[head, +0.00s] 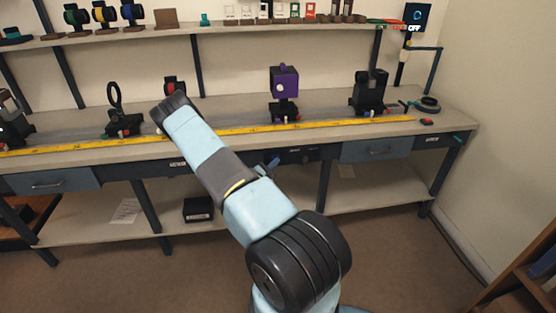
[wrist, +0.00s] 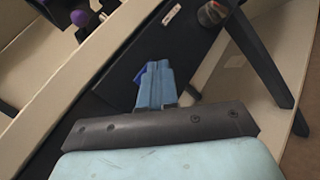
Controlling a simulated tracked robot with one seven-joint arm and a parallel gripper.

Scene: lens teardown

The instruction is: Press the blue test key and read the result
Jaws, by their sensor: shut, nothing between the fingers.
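In the wrist view my gripper (wrist: 154,72) is shut and empty, its light blue fingers close to the dark front panel (wrist: 125,75) under the bench top. A darker blue piece, seemingly the blue test key (wrist: 139,76), shows at the left of the fingertips. The fingers partly cover it, and I cannot tell whether they touch it. In the head view my gripper (head: 267,166) is mostly hidden behind my arm, in front of the bench. A dark display (head: 416,17) at the upper right shows a blue ring, with lettering that seems to read OFF below it.
A purple cube mount (head: 285,80) and a black mount (head: 370,92) stand on the bench behind a yellow rule (head: 300,127). A drawer (head: 378,149) is at the right. In the wrist view a brown knob (wrist: 211,13) and a bench leg (wrist: 262,60) are near.

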